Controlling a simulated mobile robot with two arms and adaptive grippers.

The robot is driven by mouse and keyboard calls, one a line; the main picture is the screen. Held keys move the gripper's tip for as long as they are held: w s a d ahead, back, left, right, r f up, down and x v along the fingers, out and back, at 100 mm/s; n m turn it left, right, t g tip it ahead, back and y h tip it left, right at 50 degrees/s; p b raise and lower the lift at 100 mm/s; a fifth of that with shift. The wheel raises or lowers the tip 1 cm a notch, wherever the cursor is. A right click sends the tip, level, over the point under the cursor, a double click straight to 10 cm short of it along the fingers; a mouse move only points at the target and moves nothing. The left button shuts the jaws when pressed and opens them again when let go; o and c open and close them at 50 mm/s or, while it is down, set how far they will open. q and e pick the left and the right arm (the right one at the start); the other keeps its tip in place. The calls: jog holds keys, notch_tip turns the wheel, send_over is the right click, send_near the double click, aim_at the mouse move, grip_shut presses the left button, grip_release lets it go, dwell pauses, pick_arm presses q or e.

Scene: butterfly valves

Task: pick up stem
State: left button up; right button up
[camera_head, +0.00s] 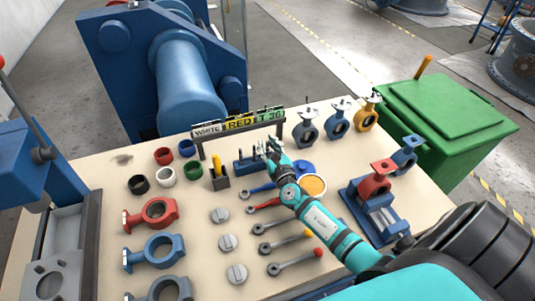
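My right gripper (272,147) reaches in from the lower right to the back middle of the table. It is small in the view, and whether its fingers are open or shut on something does not show clearly. It is at the right end of a small blue block (245,166). Thin upright stems (241,155) appear to stand in this block, in front of the sign. The gripper overlaps the block's right end, so any stem there is partly hidden. My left gripper is not in view.
A sign rack (238,126) stands behind the block. A dark holder (221,183) is to its left. Coloured rings (165,177), valve bodies (152,214), discs (228,242) and handles (296,263) lie on the table (200,278). Assembled valves (337,122) stand at the back right.

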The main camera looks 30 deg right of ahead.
grip_shut()
jog(key=shift+r, duration=0.1)
